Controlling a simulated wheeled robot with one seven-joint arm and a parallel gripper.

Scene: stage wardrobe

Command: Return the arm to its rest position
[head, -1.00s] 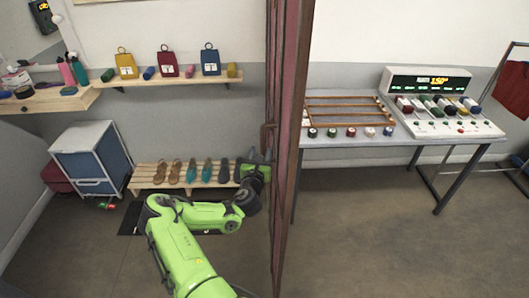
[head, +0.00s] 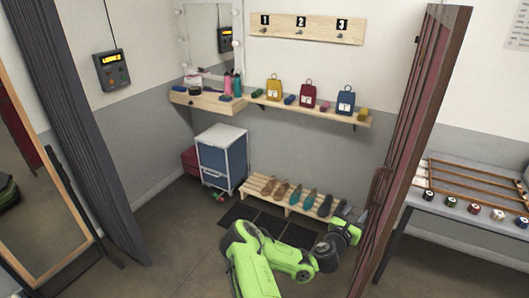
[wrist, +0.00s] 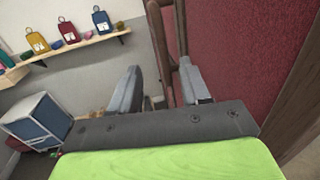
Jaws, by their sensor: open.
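My green arm reaches from the bottom middle of the head view toward the right, low in front of the shoe rack. My gripper (wrist: 163,92) shows in the wrist view with its two grey fingers spread apart and nothing between them. Behind the fingers is a dark red door panel (wrist: 235,50) with a brown handle (wrist: 187,75). In the head view the same door (head: 415,130) stands edge-on, just right of my arm's end. I cannot tell whether a finger touches the handle.
A low wooden rack (head: 262,187) with several shoes stands behind my arm. A blue drawer cabinet (head: 221,160) is at its left. A wall shelf (head: 310,112) holds small bags. A table with a wooden frame (head: 465,185) lies beyond the door.

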